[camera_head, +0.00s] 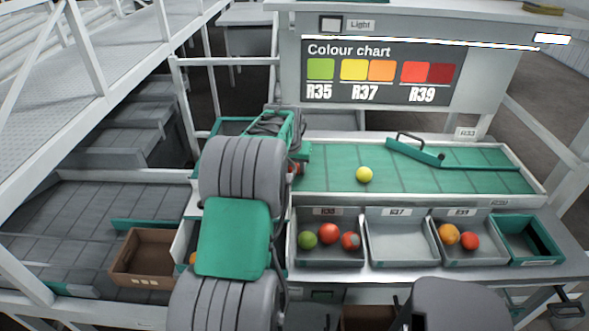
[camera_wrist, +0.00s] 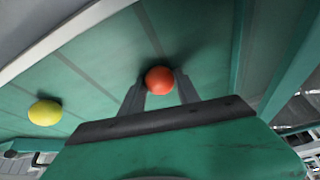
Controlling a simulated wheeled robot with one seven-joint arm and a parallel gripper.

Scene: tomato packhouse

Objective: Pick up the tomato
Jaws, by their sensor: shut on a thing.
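A red tomato (camera_wrist: 159,80) sits between the two fingertips of my gripper (camera_wrist: 160,90) in the wrist view. The fingers are shut on it, over the green belt (camera_wrist: 95,75). I cannot tell whether the tomato touches the belt. In the head view my arm hides most of my gripper, and only a small bit of red (camera_head: 291,168) shows beside it. A yellow tomato (camera_head: 364,175) lies on the belt to the right, apart from my gripper. It also shows at the left in the wrist view (camera_wrist: 45,112).
In front of the belt stand a grey tray (camera_head: 330,258) with a green and two red tomatoes, an empty grey tray (camera_head: 402,240), a tray (camera_head: 478,257) with an orange and a red tomato, and a green bin (camera_head: 518,225). A brown box (camera_head: 130,278) stands left. A green diverter (camera_head: 415,152) crosses the belt.

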